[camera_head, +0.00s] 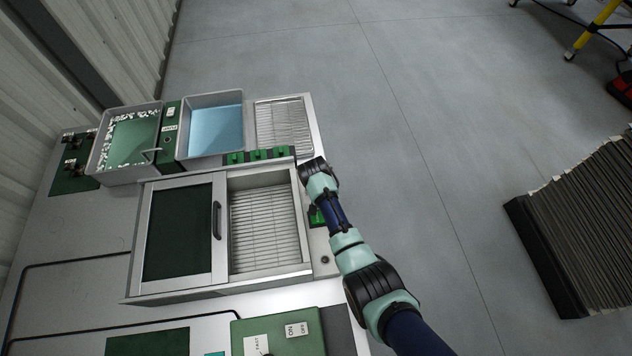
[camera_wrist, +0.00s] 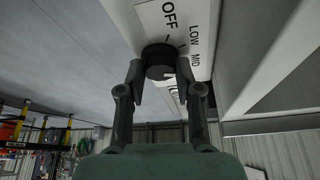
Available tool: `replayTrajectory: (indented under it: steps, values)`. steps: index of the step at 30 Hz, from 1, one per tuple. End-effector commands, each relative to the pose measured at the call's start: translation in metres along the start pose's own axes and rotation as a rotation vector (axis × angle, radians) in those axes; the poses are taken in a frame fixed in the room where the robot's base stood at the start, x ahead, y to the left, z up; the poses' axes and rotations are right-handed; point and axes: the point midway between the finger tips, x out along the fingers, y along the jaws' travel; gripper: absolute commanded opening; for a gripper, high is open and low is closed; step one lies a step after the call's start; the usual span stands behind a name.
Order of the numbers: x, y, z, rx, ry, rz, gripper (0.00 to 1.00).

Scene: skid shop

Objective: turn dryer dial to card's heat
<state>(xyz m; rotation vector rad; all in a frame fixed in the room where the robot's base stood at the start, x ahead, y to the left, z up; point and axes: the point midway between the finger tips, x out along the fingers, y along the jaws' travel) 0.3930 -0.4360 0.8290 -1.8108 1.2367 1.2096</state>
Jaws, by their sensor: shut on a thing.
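The dryer dial (camera_wrist: 158,58) is a dark round knob on a white label plate (camera_wrist: 198,32) marked OFF, LOW and MID; any further marks are hidden. My gripper (camera_wrist: 160,72) is shut on the dial, with one finger on each side. Which mark the dial points to is not clear. In the head view my gripper (camera_head: 312,172) is at the right side of the dryer (camera_head: 307,268), which hides the dial there. The dryer has a dark-paned door at left and an open slatted bay at right. I cannot make out a heat card for certain.
A grey tray with green inside (camera_head: 104,165), a tray of blue liquid (camera_head: 213,128) and a metal rack (camera_head: 284,125) stand behind the dryer. Green clips (camera_head: 258,155) line its back edge.

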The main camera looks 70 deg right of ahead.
Motion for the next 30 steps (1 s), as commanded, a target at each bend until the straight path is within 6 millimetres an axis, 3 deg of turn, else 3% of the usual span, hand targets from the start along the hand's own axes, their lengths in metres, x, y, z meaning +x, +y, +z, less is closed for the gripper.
replayTrajectory:
  steps: [2, 3, 7, 19, 23, 30]
  values:
    - [0.0, 0.0, 0.001, 0.0, -0.001, 0.0, 0.0]
    - [0.001, 0.0, 0.001, 0.0, -0.002, 0.0, 0.39]
    - [0.0, 0.0, 0.001, 0.0, -0.001, 0.0, 0.6]
    - [-0.008, 0.0, -0.001, 0.0, 0.002, -0.001, 0.6]
    - [-0.031, 0.0, 0.0, 0.0, 0.004, -0.002, 0.6]
    - [-0.09, 0.0, 0.0, -0.001, 0.002, -0.002, 0.6]
